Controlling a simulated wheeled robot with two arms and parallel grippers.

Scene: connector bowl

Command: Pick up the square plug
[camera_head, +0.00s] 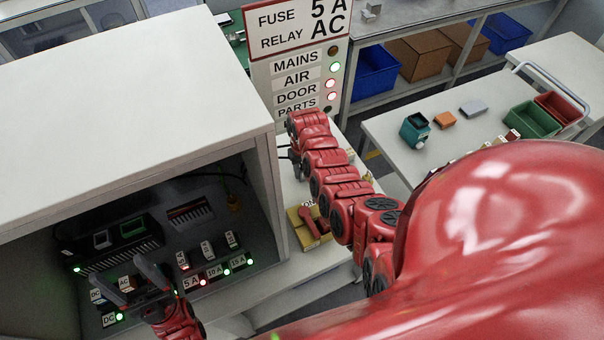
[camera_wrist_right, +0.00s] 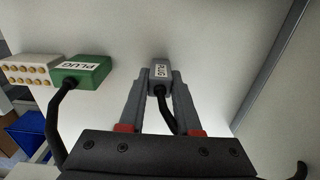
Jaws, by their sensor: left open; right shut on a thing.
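In the right wrist view a small grey, box-shaped plug (camera_wrist_right: 160,75) marked PLUG sits between the fingertips of my right gripper (camera_wrist_right: 161,88), which is shut on it. A black cable runs from the plug back towards the gripper. Its front end is not clear. A green plug (camera_wrist_right: 82,72), also marked PLUG, lies to the left with its own black cable. In the head view the right gripper and grey plug cannot be made out beyond my red right arm. My left gripper (camera_head: 134,279) is open and empty inside the cabinet, in front of the labelled panel.
The green plug touches or adjoins a white block (camera_wrist_right: 27,70) with round gold contacts. The cabinet (camera_head: 266,180) wall stands close to my right arm. A sign board (camera_head: 297,60) stands behind that arm. A red-and-yellow switch (camera_head: 309,222) lies beside it. A side table (camera_head: 480,130) holds bins.

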